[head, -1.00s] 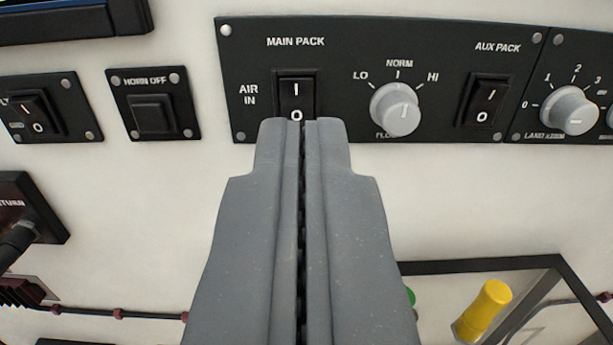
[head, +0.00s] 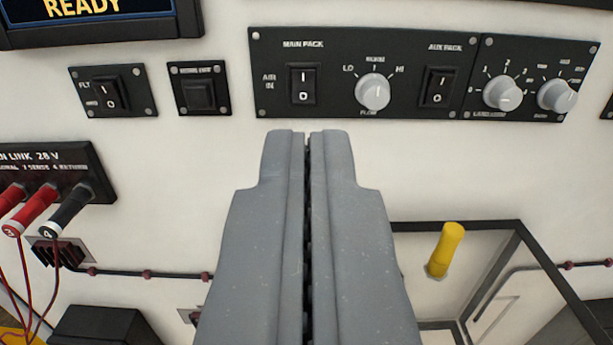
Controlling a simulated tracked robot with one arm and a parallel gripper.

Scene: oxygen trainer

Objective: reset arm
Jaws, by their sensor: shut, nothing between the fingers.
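My gripper (head: 308,136) is shut and empty, its two grey fingers pressed together in the middle of the view. Its tips show just below the black MAIN PACK panel (head: 335,100) and apart from it. The MAIN PACK rocker switch (head: 303,84) is above the tips, marked I and O. The FLOW knob (head: 373,91), set among LO, NORM and HI, is to its right. The AUX PACK rocker switch (head: 440,87) is further right. The fingers hide part of the white wall behind them.
A READY display (head: 95,8) is at top left. Plugs with red and black grips (head: 37,207) and their cables are at left. A yellow handle (head: 446,248) stands inside a dark-framed recess (head: 497,243) at lower right.

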